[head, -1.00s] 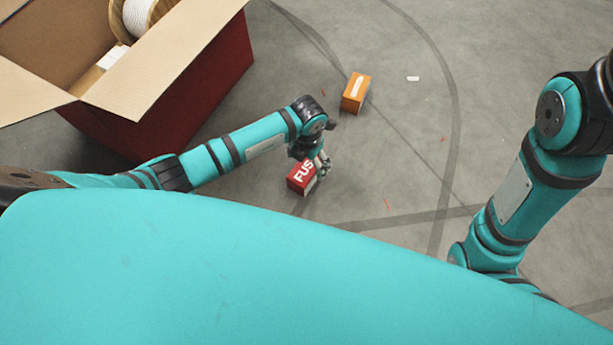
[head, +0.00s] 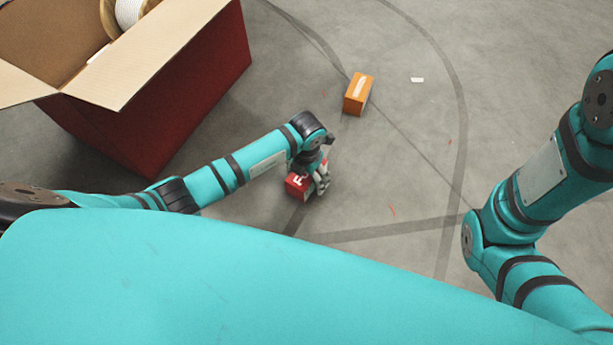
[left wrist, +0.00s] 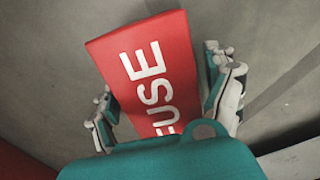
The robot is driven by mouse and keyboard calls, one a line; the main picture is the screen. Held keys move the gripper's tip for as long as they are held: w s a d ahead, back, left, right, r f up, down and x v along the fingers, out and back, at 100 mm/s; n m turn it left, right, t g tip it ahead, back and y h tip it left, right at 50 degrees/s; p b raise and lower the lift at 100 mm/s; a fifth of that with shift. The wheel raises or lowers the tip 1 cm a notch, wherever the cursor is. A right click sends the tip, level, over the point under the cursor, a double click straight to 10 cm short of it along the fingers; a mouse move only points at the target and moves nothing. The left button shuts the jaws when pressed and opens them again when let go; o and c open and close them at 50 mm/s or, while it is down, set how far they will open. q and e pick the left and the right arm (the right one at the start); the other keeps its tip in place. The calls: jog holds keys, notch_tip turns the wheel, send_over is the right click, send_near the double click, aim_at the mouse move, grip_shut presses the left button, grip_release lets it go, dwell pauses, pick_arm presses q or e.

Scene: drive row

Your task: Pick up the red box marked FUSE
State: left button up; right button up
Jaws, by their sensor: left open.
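The red box marked FUSE (head: 297,186) lies on the grey floor in the head view, partly hidden by my left gripper (head: 317,183). In the left wrist view the red box (left wrist: 150,70) fills the middle, its white FUSE lettering facing the camera. My left gripper (left wrist: 168,100) is open, with one finger on each side of the box. A narrow gap shows between the fingers and the box sides in this view; I cannot tell if they touch lower down. My right arm shows at the right of the head view, but its gripper is out of frame.
A large open dark-red carton (head: 190,90) with a cable spool (head: 130,12) stands at the upper left. An orange box (head: 358,94) and a small white scrap (head: 417,80) lie on the floor beyond. The floor right of the red box is clear.

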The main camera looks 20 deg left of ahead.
pick_arm(q)
jog(key=c, duration=1.4)
